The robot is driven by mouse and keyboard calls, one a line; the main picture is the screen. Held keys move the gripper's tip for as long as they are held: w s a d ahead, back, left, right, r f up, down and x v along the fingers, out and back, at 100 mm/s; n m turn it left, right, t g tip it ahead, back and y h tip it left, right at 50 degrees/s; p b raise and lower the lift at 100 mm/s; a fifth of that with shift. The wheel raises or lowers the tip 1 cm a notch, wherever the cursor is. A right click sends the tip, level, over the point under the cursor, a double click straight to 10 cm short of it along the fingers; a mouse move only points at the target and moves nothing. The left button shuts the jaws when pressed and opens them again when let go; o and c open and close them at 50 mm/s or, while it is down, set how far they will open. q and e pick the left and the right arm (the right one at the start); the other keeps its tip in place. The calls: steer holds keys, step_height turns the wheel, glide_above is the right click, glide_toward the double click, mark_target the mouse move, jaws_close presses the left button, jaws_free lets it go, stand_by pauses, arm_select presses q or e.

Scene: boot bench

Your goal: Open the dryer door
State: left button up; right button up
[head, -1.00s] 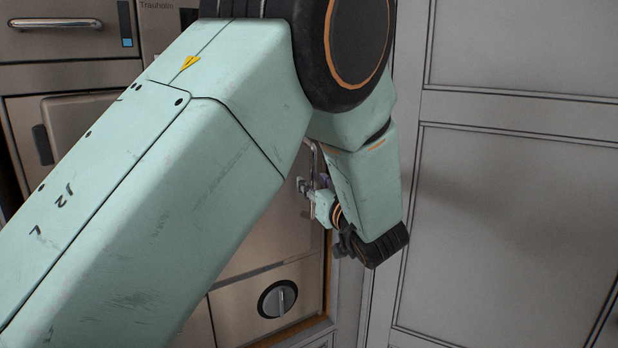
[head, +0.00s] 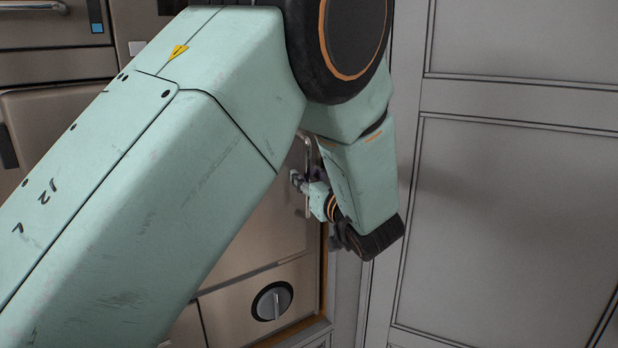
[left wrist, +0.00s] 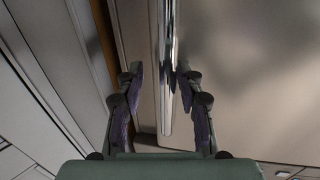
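The dryer door (head: 255,238) is a beige panel, mostly hidden behind my left arm in the head view. It fills the right of the left wrist view (left wrist: 245,110). Its handle (head: 308,152) is a slim upright metal bar near the door's right edge. My left gripper (head: 297,181) is at the handle, small and partly hidden by my arm. In the left wrist view the gripper (left wrist: 160,82) is open, with the handle bar (left wrist: 167,110) running between its two fingers, closer to the right one. I cannot tell whether either finger touches it. My right gripper is out of view.
A round dial (head: 272,301) sits on the panel below the door. A grey panelled surface (head: 510,220) stands close on the right. Other beige fronts with a drawer handle (head: 30,8) are at the left.

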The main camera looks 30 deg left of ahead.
arm_select(q)
steer(key=shift+s+d+r, duration=0.1)
steer(key=shift+s+r, duration=0.35)
steer(key=shift+s, duration=0.4)
steer(key=c, duration=0.3)
steer(key=shift+s, duration=0.15)
steer(key=shift+c, duration=0.7)
steer(key=shift+w+f, duration=0.3)
steer(key=shift+w, duration=0.4)
jaws_close()
steer(key=shift+s+a+r, duration=0.1)
steer(key=shift+s+a, duration=0.1)
steer(key=shift+s, duration=0.1)
steer(key=shift+w+d, duration=0.1)
steer(key=shift+w, duration=0.05)
